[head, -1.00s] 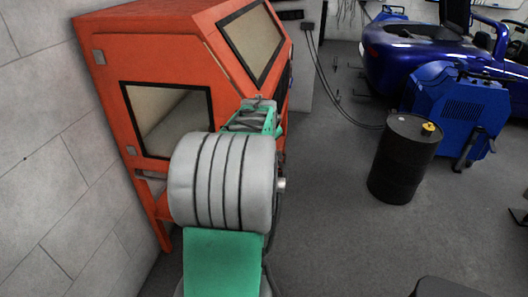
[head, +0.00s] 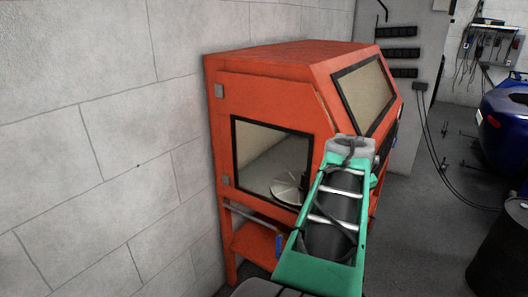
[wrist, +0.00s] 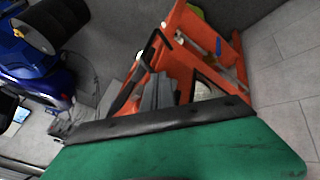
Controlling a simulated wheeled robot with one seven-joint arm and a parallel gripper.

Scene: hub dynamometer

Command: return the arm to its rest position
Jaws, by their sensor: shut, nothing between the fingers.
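My arm shows in the head view as a green link with a dark, ringed middle, reaching up in front of the orange cabinet (head: 270,110). The gripper's fingers cannot be made out in the head view. In the wrist view, my gripper (wrist: 158,90) shows as grey fingers close together beyond a dark edge and a green panel of my own. It is shut and empty. The orange cabinet also shows behind it in the wrist view (wrist: 190,30), tilted. I cannot tell the exact gap between my gripper and the cabinet.
A pale block wall (head: 90,150) stands at the left. A black barrel (head: 498,255) and a blue car (head: 505,120) are at the right edge. Grey floor (head: 430,220) lies open between cabinet and barrel. A cable runs along the floor there.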

